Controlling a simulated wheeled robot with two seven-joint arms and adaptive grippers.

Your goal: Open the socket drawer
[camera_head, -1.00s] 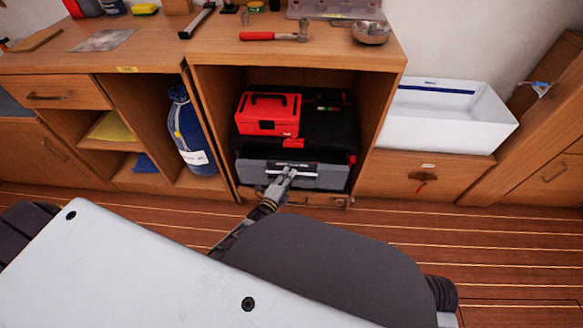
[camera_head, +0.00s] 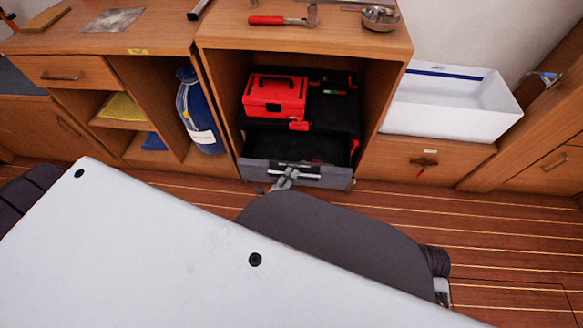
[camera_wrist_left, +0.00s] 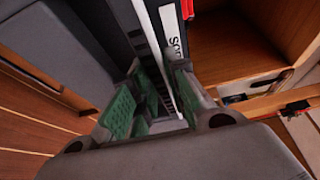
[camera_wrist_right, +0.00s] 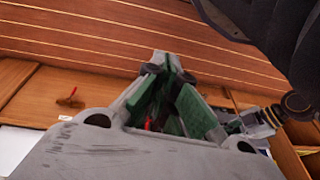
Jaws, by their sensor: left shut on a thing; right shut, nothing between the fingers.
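The socket drawer (camera_head: 336,183) is the grey front at the bottom of the black tool chest in the open cupboard. It stands pulled out, and its dark inside shows behind the front. My left gripper (camera_head: 287,178) is shut on the drawer's handle at the front. In the left wrist view its green-padded fingers (camera_wrist_left: 150,95) straddle the handle bar, beside a white label strip (camera_wrist_left: 172,35) with part of a word. My right gripper (camera_wrist_right: 172,85) shows only in its own wrist view, shut and empty above the wooden floor.
A red toolbox (camera_head: 275,95) sits on the black chest (camera_head: 330,108) inside the wooden cupboard. A blue bag (camera_head: 197,115) stands in the bay to the left. A white bin (camera_head: 450,100) is at the right. The plank floor (camera_head: 500,220) in front is clear at right.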

